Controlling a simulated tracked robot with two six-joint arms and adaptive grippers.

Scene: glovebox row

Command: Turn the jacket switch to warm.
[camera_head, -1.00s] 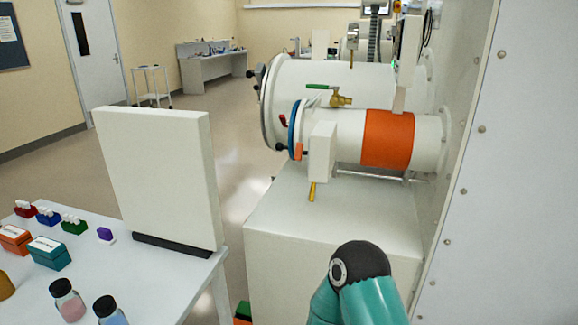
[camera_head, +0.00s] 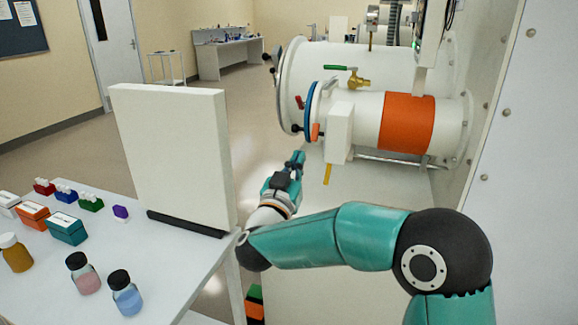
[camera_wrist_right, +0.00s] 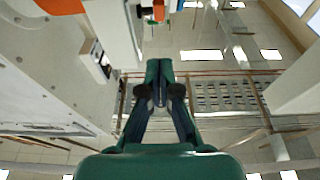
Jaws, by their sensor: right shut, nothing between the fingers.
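The orange jacket band (camera_head: 407,124) wraps the smaller white cylinder (camera_head: 370,118); it also shows at the top left of the right wrist view (camera_wrist_right: 48,5). A white box (camera_head: 339,133) sits on the near side of this cylinder, with a yellow lever (camera_head: 327,174) hanging from its underside, nearly straight down. The lever looks like the switch, but I can read no marks on it. My right gripper (camera_head: 298,157) is shut and empty, left of the lever and apart from it. In the right wrist view its fingers (camera_wrist_right: 160,72) are together. My left gripper is not in view.
A green-handled brass valve (camera_head: 355,77) stands on top of the cylinder. A blue ring (camera_head: 308,112) and a red handle (camera_head: 300,102) are at its left end. A white table (camera_head: 175,275) with bottles, boxes and an upright white panel (camera_head: 172,155) stands at left.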

